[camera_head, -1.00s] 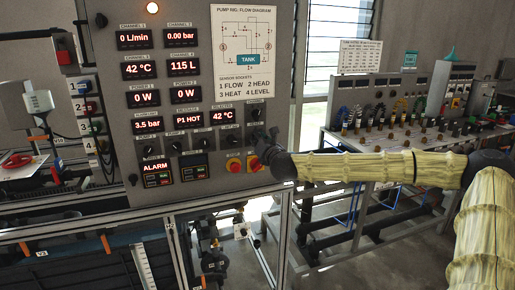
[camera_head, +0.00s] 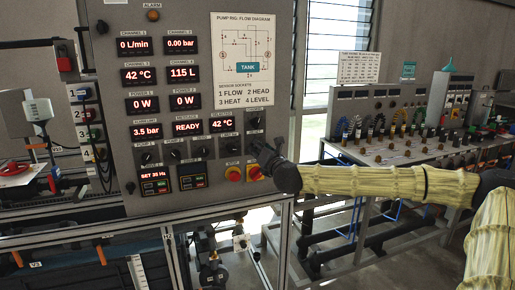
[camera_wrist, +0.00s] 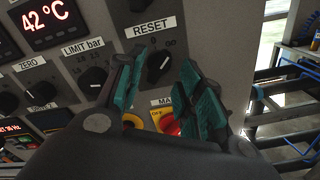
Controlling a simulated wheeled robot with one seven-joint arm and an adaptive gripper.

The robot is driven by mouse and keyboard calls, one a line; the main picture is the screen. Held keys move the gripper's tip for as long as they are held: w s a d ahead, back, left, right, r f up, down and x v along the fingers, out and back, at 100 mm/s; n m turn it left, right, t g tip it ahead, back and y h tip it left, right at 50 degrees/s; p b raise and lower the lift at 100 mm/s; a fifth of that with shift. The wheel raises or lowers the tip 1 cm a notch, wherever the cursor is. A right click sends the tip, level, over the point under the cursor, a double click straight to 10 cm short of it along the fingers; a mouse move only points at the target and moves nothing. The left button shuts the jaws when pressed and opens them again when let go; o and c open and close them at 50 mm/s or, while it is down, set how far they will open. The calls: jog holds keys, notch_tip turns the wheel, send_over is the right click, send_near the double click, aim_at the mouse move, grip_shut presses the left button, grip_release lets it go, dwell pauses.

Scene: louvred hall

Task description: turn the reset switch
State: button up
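The reset switch (camera_wrist: 160,68) is a black knob with a white pointer line under the RESET label (camera_wrist: 153,27) in the wrist view. Its pointer slants up to the right. My gripper (camera_wrist: 160,85) has its two teal fingers apart, with the knob showing in the gap between them. I cannot tell whether either finger touches the knob. In the head view my gripper (camera_head: 262,152) is at the panel's right edge and hides the switch. The message display (camera_head: 187,128) reads READY, and the alarm lamp (camera_head: 152,15) looks dim.
The red and yellow main switch (camera_wrist: 170,122) sits just below the reset switch, close to my fingers. The LIMIT bar knob (camera_wrist: 95,78) is to the left. A cluttered bench (camera_head: 400,150) stands right of the panel (camera_head: 120,90).

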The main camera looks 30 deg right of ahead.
jog(key=shift+b+v, duration=0.4)
jog(key=shift+v, duration=1.9)
jog(key=v, duration=1.2)
jog(key=shift+d, duration=0.1)
